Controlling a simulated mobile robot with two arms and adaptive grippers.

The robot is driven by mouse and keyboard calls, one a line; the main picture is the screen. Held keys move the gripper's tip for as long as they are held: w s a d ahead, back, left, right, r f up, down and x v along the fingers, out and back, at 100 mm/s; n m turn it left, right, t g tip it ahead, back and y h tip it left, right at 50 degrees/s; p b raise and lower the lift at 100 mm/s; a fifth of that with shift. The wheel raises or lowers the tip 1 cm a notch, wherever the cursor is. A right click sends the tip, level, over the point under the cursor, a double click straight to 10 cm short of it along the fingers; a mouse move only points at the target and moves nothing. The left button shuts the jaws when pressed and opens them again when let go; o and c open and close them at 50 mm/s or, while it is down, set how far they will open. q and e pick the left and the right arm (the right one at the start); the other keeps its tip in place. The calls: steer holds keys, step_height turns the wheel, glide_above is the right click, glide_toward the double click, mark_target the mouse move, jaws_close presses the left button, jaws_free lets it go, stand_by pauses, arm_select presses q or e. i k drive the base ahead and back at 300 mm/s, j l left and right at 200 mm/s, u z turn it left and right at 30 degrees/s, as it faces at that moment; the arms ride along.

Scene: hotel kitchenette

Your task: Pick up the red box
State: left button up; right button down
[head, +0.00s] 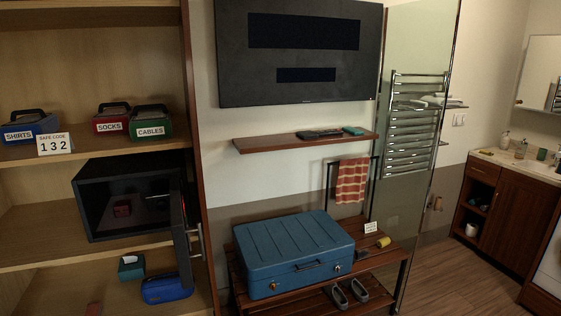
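A red box labelled SOCKS (110,119) with a dark handle stands on the upper wardrobe shelf at the left, between a blue SHIRTS box (31,128) and a green CABLES box (150,123). A smaller dark red box-like item (122,208) lies inside the open black safe (84,205), partly in shadow. The safe's door (180,240) is swung outward on its right side. Neither of my grippers is in view.
A card reading SAFE CODE 132 (55,144) stands before the upper boxes. Below the safe are a teal tissue-like box (131,267) and a blue pouch (167,289). A blue suitcase (290,248) lies shut on the slatted wooden bench (385,250). Floor is clear at right.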

mark_target(124, 208)
steer(key=i+l+u, duration=0.2)
steer(key=u, duration=0.2)
steer(key=i+l+u, duration=0.15)
steer(key=l+u, duration=0.25)
steer(key=i+l+u, duration=0.1)
steer(key=l+u, duration=0.25)
steer(key=l, duration=0.15)
steer(key=i+j, duration=0.45)
steer(key=i, duration=0.15)
